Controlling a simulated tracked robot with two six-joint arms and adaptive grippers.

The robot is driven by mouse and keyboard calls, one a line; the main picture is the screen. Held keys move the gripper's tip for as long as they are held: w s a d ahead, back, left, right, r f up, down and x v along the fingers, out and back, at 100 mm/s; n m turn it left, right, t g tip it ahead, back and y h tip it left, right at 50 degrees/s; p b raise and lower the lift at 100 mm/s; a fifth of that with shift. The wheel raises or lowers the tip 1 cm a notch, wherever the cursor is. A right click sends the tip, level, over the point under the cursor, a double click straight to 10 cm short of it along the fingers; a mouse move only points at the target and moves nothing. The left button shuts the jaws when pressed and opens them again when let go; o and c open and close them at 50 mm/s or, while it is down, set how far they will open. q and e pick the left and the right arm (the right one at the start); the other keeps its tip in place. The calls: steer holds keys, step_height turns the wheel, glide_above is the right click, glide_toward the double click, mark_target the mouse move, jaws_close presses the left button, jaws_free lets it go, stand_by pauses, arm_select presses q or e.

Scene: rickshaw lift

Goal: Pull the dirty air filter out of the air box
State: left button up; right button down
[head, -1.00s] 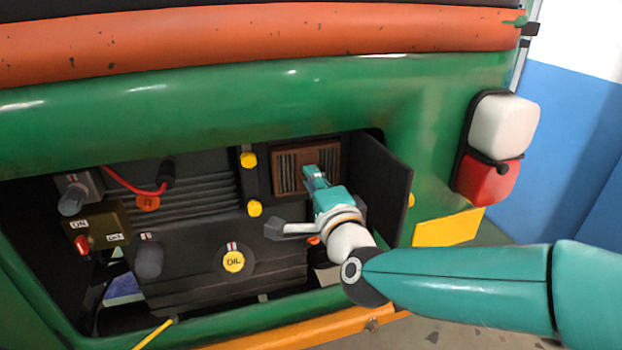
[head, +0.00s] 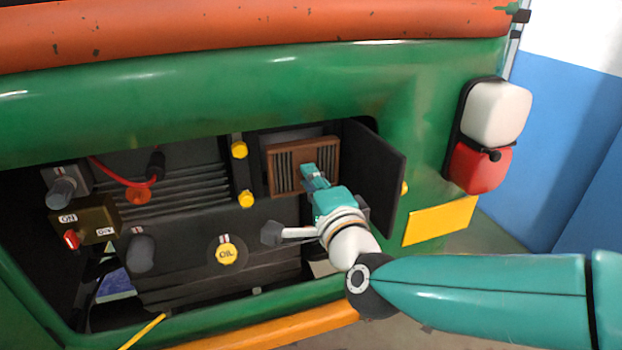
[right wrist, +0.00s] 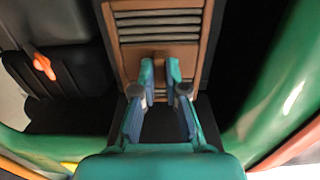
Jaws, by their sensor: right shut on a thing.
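The dirty air filter (head: 273,172) is a brown frame with grey pleats, at the upper right of the engine bay in the head view. It fills the top middle of the right wrist view (right wrist: 118,40). The dark air box around the filter is mostly hidden in shadow. My left gripper is not in view.
A dark open flap (head: 375,175) stands just right of the filter. Left of it are two yellow knobs (head: 239,150), and below is the yellow oil cap (head: 227,254). The green body panel (head: 200,100) frames the bay; an orange bar (head: 260,328) runs below.

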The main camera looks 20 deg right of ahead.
steer(key=shift+s, duration=0.1)
steer(key=shift+s+d, duration=0.1)
steer(key=shift+s, duration=2.35)
